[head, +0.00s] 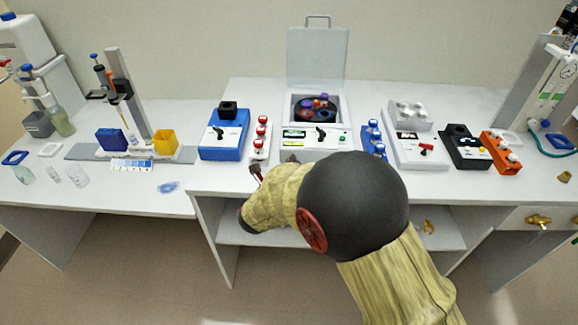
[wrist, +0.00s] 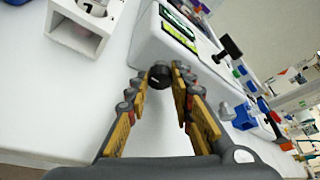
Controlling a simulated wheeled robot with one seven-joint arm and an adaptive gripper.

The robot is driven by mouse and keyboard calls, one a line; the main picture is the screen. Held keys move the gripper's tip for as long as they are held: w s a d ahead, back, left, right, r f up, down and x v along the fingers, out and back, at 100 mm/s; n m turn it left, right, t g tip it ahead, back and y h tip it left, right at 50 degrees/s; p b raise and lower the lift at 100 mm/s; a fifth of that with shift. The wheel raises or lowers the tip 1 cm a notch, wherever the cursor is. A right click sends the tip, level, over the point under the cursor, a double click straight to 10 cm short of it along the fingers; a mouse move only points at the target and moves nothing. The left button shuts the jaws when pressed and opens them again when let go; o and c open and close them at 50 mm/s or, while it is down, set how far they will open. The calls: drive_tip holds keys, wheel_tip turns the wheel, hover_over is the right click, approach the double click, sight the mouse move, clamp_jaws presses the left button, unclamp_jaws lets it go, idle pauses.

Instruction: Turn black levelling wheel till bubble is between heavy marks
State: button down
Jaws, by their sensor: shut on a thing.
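The black levelling wheel (wrist: 159,75) shows in the wrist view at the front of a white machine (wrist: 165,45). My gripper (wrist: 164,72) is shut on the wheel, with one fingertip on each side of it. A yellow-green strip (wrist: 180,35), perhaps the bubble level, sits on the machine above the wheel. It is too small and slanted to tell where the bubble is against the marks. In the head view the white machine (head: 309,139) stands mid-bench with its lid (head: 318,58) raised. My arm covers the bench edge there, and I cannot make out the wheel in that view.
A white block with red-capped pieces (head: 261,138) and a blue device (head: 225,135) stand left of the machine. A blue block (head: 373,139) and a grey device (head: 416,150) stand right. A white block (wrist: 82,25) is near my gripper in the wrist view.

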drive_tip(key=shift+a+f+n+h, duration=0.1)
drive_tip(key=shift+n+h, duration=0.2)
drive_tip(key=shift+n, duration=0.3)
drive_tip(key=c, duration=1.5)
unclamp_jaws()
drive_tip(key=shift+c, duration=0.2)
drive_tip(key=shift+s, duration=0.1)
drive_tip(key=shift+v, duration=3.95)
drive_tip(key=shift+f, duration=0.1)
drive_tip(key=shift+c, duration=0.6)
